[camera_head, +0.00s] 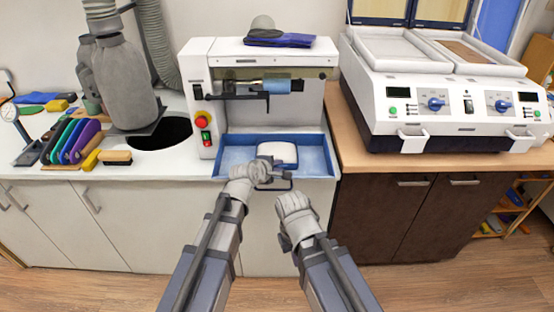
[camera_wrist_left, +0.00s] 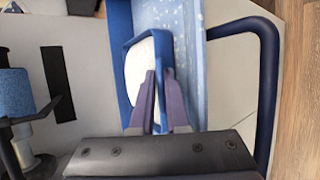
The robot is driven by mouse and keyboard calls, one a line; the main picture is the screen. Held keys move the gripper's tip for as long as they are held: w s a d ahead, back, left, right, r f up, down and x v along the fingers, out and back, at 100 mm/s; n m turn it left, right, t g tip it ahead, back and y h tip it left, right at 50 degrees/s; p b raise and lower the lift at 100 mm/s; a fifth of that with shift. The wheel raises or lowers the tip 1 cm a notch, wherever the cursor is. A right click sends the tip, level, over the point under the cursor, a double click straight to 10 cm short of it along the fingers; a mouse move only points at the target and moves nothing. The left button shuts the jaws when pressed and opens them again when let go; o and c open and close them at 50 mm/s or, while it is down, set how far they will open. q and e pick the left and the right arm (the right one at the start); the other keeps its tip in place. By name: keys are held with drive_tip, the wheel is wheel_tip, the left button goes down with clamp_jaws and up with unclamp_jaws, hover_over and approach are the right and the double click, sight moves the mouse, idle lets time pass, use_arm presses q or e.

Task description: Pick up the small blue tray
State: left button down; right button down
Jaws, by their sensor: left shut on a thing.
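The small blue tray (camera_wrist_left: 166,62) holds a white block (camera_wrist_left: 138,75) and sits in a larger light-blue speckled tray (camera_head: 230,160) under the machine. In the head view, the white block (camera_head: 277,151) shows at the right part of the large tray, and the small tray is partly hidden by my left gripper. My left gripper (camera_head: 275,172) is at the small tray's near side. In the left wrist view, its fingers (camera_wrist_left: 162,88) straddle one side wall of the small tray and are shut on it. My right gripper (camera_head: 285,242) is lower, in front of the cabinet, away from the tray; its fingers are unclear.
A white machine (camera_head: 245,62) with a blue roller (camera_head: 276,86) stands over the large tray. A dark-blue bar (camera_wrist_left: 270,85) loops out at the large tray's front. A forming press (camera_head: 440,90) stands to the right. Tools and a dark opening (camera_head: 160,137) are left.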

use_arm(q)
drive_tip(key=shift+r, duration=0.1)
wheel_tip(320, 180, up, 10)
drive_tip(key=p, duration=1)
